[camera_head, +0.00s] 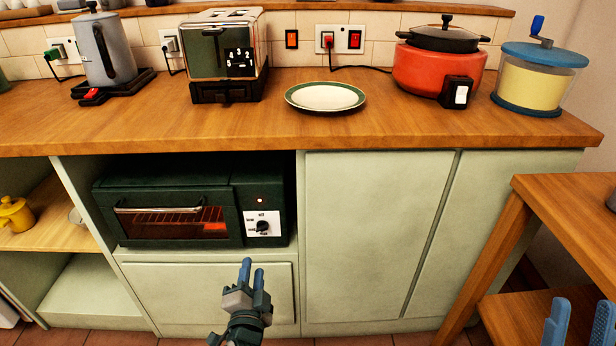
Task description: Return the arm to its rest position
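My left gripper (253,267) is low in the middle of the head view, in front of the white drawer front under the toaster oven. Its two blue fingers point up and lie close together from this angle. Nothing shows held in it, and whether it is open or shut is unclear. My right gripper (582,304) is at the bottom right corner, in front of the small wooden table. Its two blue fingers stand apart with nothing between them; the rest of it is cut off by the frame.
A dark toaster oven (182,189), door shut and interior glowing, sits in the cabinet niche. The counter (290,134) bears a kettle (103,50), toaster (226,57), plate (325,97), red cooker (419,69) and blue-lidded container (535,79). The wooden table (572,192) stands at right.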

